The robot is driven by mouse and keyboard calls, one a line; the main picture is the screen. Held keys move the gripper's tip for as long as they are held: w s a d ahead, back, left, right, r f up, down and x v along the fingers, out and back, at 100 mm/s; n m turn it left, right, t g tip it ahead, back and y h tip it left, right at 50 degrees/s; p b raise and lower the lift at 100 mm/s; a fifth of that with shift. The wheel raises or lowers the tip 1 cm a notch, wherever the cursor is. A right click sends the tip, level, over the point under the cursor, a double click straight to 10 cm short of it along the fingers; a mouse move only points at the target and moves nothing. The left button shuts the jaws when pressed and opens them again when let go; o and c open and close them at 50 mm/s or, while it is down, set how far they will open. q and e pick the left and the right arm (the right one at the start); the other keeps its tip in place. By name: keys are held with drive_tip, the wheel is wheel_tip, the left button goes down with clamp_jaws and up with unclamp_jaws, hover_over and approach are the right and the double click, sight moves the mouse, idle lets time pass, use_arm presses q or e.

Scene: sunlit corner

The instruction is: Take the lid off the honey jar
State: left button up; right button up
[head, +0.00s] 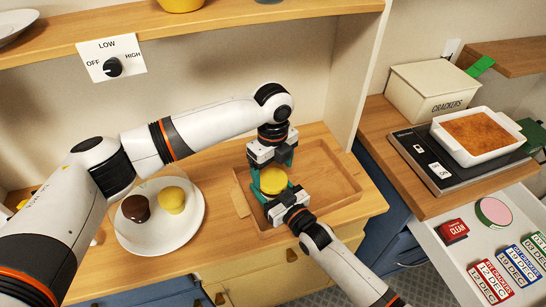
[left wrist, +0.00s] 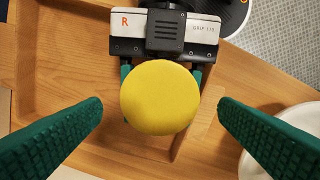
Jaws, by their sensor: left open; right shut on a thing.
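The honey jar shows as a round yellow lid (head: 272,180) above the wooden tray (head: 335,199); the lid fills the middle of the left wrist view (left wrist: 160,99). The jar's body is mostly hidden under the lid and behind the fingers. My right gripper (head: 278,194) is shut on the jar from the near side, below the lid; its body shows beyond the lid in the left wrist view. My left gripper (head: 271,166) is open above the jar, pointing down. Its green fingers stand on either side of the lid, with a gap on both sides.
A white plate (head: 190,240) with a brown and a yellow item stands left of the tray. A shelf (head: 220,22) overhangs the back. At right are a crackers box (head: 432,93), a baking dish (head: 482,150) on a hot plate, and an open drawer (head: 450,265) with several small boxes.

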sight(273, 179)
use_arm(q)
drive_tip(key=shift+f, duration=1.8)
use_arm(e)
drive_tip(key=shift+f, duration=0.1)
use_arm(q)
drive_tip(key=c, duration=1)
drive_tip(key=n, duration=0.4)
drive_tip(key=shift+d, duration=0.1)
drive_tip(key=n, duration=0.2)
drive_tip(key=shift+n, duration=0.4)
drive_tip(key=o, duration=1.1)
